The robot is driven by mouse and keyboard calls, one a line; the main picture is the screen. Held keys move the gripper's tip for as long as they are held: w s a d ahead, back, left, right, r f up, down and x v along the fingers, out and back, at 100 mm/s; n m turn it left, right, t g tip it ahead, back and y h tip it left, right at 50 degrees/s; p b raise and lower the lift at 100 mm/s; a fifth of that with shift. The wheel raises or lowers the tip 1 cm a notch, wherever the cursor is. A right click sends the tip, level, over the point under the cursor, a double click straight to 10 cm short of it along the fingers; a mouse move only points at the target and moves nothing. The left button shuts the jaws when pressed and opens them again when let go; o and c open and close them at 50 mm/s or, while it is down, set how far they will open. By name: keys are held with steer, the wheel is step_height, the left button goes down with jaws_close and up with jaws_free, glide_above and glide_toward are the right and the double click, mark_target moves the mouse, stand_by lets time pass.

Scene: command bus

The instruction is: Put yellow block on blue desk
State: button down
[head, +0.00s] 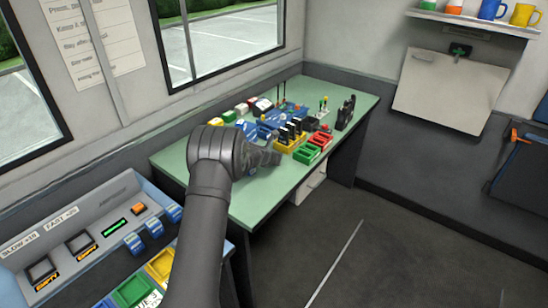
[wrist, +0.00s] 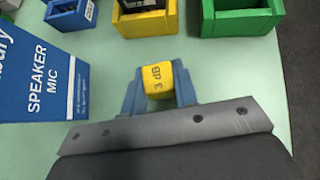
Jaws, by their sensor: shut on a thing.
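My gripper (wrist: 158,78) is shut on a small yellow block (wrist: 158,82) marked "3 dB"; its blue fingers stand on both sides of it. The block is over the green desktop (wrist: 105,110); I cannot tell whether it touches it. In the head view my gripper (head: 271,157) is over the green desk (head: 262,205), in front of the coloured bins, and the block cannot be made out. No plainly blue desk shows; a blue-grey console (head: 95,214) with buttons and displays stands at the lower left.
In the wrist view a blue "SPEAKER MIC" box (wrist: 45,75) is close on the left. A yellow bin (wrist: 145,22), a blue bin and a green bin (wrist: 240,22) stand beyond the block. The desk's front left part is clear.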

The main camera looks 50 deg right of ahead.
steer(key=shift+f, duration=0.2)
steer(key=c, duration=1.1)
jaws_free()
steer(key=v, duration=1.7)
steer(key=shift+w, duration=0.2)
steer(key=shift+o, duration=0.3)
steer(key=shift+a+r, duration=0.2)
